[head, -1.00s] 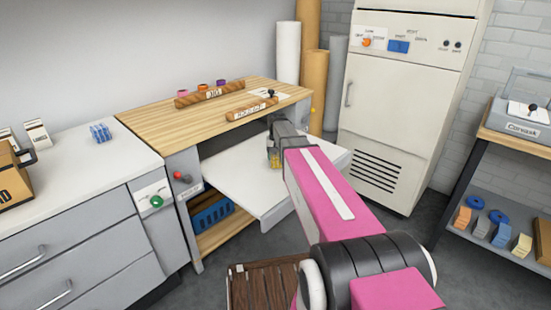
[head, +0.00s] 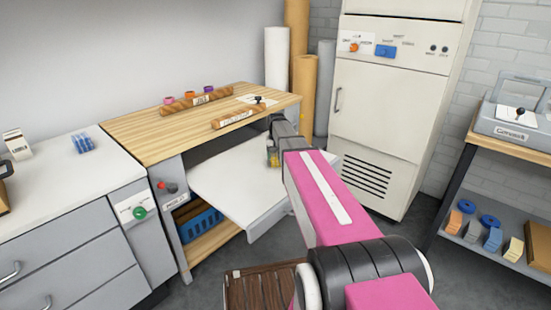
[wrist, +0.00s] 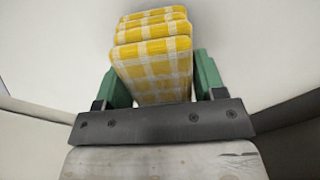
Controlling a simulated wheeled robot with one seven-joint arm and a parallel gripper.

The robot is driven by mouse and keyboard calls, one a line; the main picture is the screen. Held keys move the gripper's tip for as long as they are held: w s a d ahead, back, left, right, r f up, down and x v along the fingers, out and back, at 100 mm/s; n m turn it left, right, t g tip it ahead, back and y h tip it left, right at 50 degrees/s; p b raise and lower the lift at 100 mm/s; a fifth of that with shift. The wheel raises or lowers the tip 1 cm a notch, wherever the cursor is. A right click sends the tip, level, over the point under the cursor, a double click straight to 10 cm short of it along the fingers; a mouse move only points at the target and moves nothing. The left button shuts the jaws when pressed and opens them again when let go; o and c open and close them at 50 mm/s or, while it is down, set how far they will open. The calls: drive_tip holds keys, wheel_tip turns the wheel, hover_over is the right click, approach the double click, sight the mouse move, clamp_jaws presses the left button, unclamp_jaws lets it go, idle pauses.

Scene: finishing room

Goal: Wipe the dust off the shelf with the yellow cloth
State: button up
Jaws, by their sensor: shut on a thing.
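The yellow cloth (wrist: 152,62) is a folded yellow-and-white checked pad. My gripper (wrist: 157,80) is shut on it, with a green finger on each side in the wrist view. In the head view only a small yellow bit of the cloth (head: 272,157) shows at the end of my arm, and most of the gripper is hidden. It is over the right part of a white pull-out shelf (head: 230,188) under the wooden worktop. I cannot tell whether the cloth touches the shelf. No dust can be made out on the visible part of the shelf.
The wooden worktop (head: 150,130) holds rolls and sits above the shelf. A blue basket (head: 198,226) is below. A brown slatted crate (head: 258,287) stands on the floor in front. Tall rolls (head: 303,90) and a cream cabinet (head: 385,130) stand behind.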

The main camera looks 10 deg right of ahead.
drive_tip(key=shift+r, duration=3.85)
drive_tip(key=shift+s+a, duration=0.1)
drive_tip(key=shift+s, duration=0.05)
